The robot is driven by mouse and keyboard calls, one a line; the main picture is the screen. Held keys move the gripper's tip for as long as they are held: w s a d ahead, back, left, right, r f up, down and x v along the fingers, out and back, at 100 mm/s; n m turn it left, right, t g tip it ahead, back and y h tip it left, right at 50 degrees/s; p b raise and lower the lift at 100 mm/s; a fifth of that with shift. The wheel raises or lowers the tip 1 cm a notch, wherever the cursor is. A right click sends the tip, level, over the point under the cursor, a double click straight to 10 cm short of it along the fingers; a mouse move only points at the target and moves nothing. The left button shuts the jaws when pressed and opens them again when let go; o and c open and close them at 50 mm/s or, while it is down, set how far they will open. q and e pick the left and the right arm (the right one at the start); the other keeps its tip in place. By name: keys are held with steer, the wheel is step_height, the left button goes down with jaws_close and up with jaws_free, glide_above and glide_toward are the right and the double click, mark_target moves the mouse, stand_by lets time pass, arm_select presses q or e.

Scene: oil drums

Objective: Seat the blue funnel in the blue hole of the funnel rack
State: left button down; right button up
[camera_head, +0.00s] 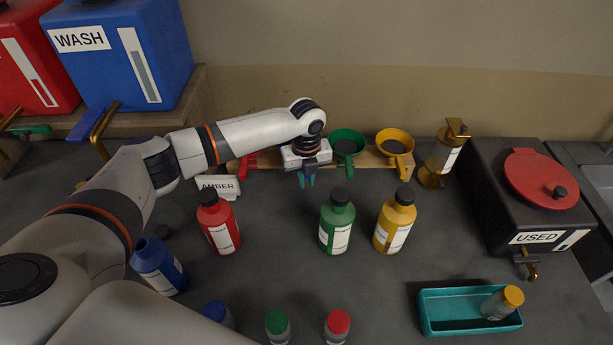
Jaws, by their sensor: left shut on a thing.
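The wooden funnel rack (372,160) stands along the back wall. It holds a green funnel (347,138) and a yellow funnel (396,138). A red piece (243,165) shows at its left end, partly behind my arm. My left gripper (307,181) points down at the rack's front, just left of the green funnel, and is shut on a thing. The blue funnel is not clearly visible; my gripper and wrist hide that part of the rack. By elimination it is the thing held. Whether it touches the rack, I cannot tell. My right gripper is out of view.
Red (219,222), green (337,222) and yellow (395,222) bottles stand in front of the rack. A blue bottle (158,267) stands by my arm. An AMBER sign (218,186) is left of the gripper. A teal tray (450,319) and USED tank (520,200) are at right.

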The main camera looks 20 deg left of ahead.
arm_select(q)
steer(key=c, duration=1.3)
jaws_free()
step_height(320, 180, up, 11)
steer(key=shift+f+b, duration=0.2)
steer(key=shift+b, duration=0.9)
steer(key=shift+r, duration=0.75)
